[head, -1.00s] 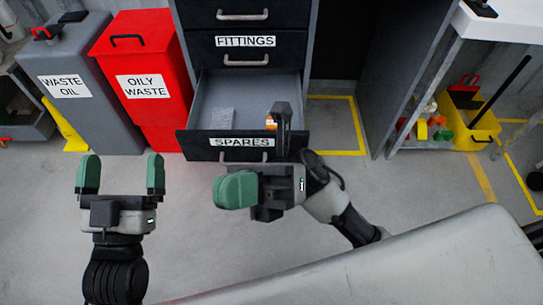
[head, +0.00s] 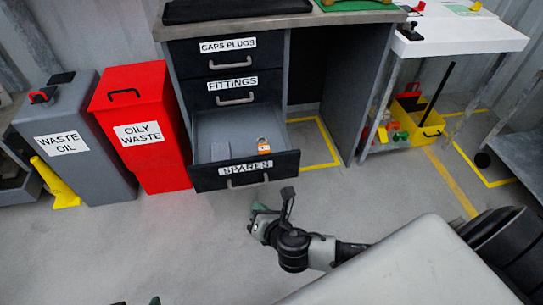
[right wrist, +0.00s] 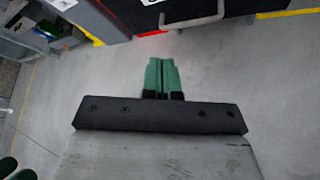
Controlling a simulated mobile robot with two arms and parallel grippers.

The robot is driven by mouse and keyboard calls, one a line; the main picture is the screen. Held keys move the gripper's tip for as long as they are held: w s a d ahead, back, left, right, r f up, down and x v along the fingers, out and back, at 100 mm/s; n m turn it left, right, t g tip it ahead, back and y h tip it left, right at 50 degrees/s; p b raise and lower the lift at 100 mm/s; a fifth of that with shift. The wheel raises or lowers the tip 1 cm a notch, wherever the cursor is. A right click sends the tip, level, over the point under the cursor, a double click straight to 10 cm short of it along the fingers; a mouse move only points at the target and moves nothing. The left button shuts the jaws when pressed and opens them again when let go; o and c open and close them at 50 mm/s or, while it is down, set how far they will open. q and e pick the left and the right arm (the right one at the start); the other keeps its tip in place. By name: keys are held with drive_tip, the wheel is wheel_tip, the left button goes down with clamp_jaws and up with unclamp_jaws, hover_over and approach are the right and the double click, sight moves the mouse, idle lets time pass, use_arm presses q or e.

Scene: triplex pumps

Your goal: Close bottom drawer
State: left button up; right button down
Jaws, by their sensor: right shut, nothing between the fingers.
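The bottom drawer (head: 205,183), labelled SPARES, is pulled out of the cabinet.
The FITTINGS drawer (head: 234,101) and CAPS PLUGS drawer (head: 230,65) above are shut. A red OILY WASTE bin (head: 140,105) and a grey WASTE OIL bin (head: 70,115) stand left of the cabinet. Right of it is a white-topped bench (head: 460,38). The floor before the drawer is clear.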

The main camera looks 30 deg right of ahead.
drive_tip(key=d+r+n+h+p, duration=0.1)
drive_tip(key=d+n+h, duration=0.2)
drive_tip(key=d+h, duration=0.35)
drive_tip(key=y+b, duration=0.2)
approach(275, 158)
wheel_tip(275, 158, down, 2)
drive_tip(key=shift+t+h, duration=0.25)
drive_tip(key=shift+t, duration=0.05)
drive_tip(key=x, duration=0.2)
drive_tip(key=b+x, duration=0.1)
drive_tip(key=x, duration=0.1)
drive_tip(key=r+x, duration=0.1)
drive_tip(key=x, duration=0.1)
drive_tip(key=shift+w+a+b, duration=0.1)
drive_tip(key=shift+a+b, duration=0.05)
drive_tip(key=shift+b, duration=0.25)
use_arm(q)
drive_tip(key=s+a+r+g+y, duration=0.1)
drive_tip(key=s+a+r+g, duration=0.1)
drive_tip(key=s, duration=0.4)
drive_tip(key=shift+s+g, duration=0.2)
drive_tip(key=shift+g, duration=0.3)
use_arm(e)
drive_tip(key=shift+w, duration=0.5)
use_arm(q)
drive_tip(key=shift+r, duration=0.1)
